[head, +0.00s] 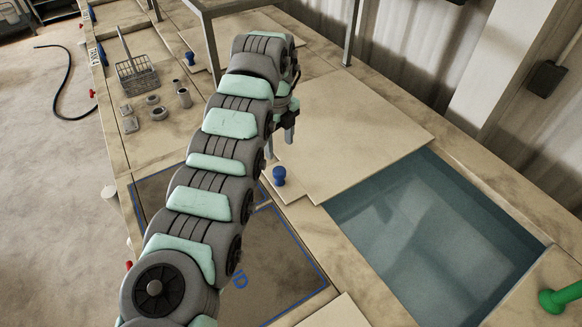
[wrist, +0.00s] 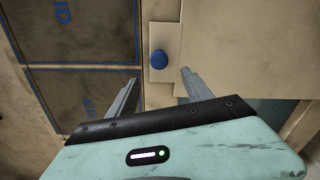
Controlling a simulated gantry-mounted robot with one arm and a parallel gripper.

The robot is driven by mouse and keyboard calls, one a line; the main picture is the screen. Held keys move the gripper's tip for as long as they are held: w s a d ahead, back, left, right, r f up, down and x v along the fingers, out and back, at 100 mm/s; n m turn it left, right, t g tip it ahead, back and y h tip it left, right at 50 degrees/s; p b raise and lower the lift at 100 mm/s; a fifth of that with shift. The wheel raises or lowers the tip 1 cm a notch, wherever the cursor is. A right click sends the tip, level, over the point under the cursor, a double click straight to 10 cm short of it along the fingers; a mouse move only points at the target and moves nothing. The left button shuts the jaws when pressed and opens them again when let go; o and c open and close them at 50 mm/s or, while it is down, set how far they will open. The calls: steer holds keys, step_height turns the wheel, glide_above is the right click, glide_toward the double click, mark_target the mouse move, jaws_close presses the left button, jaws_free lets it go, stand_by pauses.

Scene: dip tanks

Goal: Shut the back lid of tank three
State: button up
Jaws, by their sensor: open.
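A beige sliding lid (head: 350,125) lies flat next to an open tank of blue-grey water (head: 430,240), leaving that water uncovered. A blue knob (head: 279,176) stands on the near left part of this lid. In the wrist view the knob (wrist: 158,59) sits on a tab at the edge of the lid (wrist: 235,50). My gripper (head: 279,138) is open and empty, just behind the knob in the head view. In the wrist view the knob shows just beyond and between the spread fingertips (wrist: 160,76). I cannot read which tank number this is.
A metal frame (head: 208,45) stands over the far part of the deck. A wire basket (head: 136,75) and several small parts lie at the upper left. A green handle (head: 560,297) is at the lower right. Blue-outlined panels (head: 290,255) lie left of the water.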

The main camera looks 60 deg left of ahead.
mark_target(279, 171)
step_height(279, 171, down, 11)
steer(key=shift+s+a+r+p, duration=0.1)
steer(key=shift+s+p, duration=0.05)
steer(key=shift+p, duration=1)
jaws_close()
